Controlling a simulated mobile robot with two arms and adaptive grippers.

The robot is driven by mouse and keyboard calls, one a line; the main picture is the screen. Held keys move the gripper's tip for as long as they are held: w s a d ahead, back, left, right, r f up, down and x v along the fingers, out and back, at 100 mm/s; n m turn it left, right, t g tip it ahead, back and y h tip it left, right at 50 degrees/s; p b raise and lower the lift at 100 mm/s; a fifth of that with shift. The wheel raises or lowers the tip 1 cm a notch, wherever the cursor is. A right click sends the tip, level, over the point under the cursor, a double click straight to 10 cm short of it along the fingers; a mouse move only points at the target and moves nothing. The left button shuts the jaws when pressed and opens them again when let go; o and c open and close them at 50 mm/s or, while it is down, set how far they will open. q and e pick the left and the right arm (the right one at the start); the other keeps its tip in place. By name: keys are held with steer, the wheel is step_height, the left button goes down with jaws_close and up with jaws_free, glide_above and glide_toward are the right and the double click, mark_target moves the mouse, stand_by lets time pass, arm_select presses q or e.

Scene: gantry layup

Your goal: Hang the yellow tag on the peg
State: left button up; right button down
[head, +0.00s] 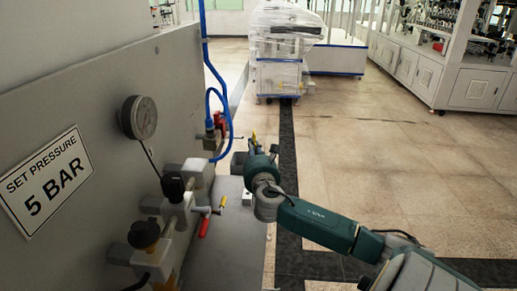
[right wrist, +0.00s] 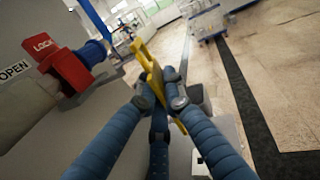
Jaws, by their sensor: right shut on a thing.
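The yellow tag (right wrist: 143,58) is held upright between the blue fingers of my right gripper (right wrist: 160,88) in the right wrist view. Its upper part sticks out beyond the fingertips and its lower edge shows between them. In the head view my right gripper (head: 257,155) is beside the panel, with a small bit of the yellow tag (head: 253,137) showing above it. A thin dark rod, perhaps the peg (head: 236,138), juts from the panel fittings to the left of the tag, apart from it. I cannot make out the peg in the wrist view. My left gripper is out of view.
A red block marked LOCK (right wrist: 60,68) with a blue fitting (right wrist: 93,52) is on the left. The grey panel (head: 75,100) carries a gauge (head: 139,117), valves and a blue hose (head: 208,100). Open floor (head: 370,170) lies to the right.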

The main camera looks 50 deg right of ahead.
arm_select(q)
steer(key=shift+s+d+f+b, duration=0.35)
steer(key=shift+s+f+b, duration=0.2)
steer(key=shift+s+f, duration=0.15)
arm_select(e)
steer(key=w+a, duration=0.1)
steer(key=w, duration=0.1)
steer(key=w+a+f, duration=0.1)
steer(key=w+a, duration=0.1)
steer(key=shift+w+a+f, duration=0.1)
steer(key=shift+a, duration=0.05)
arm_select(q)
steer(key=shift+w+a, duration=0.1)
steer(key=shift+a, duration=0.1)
arm_select(e)
steer(key=c, duration=1.8)
jaws_free()
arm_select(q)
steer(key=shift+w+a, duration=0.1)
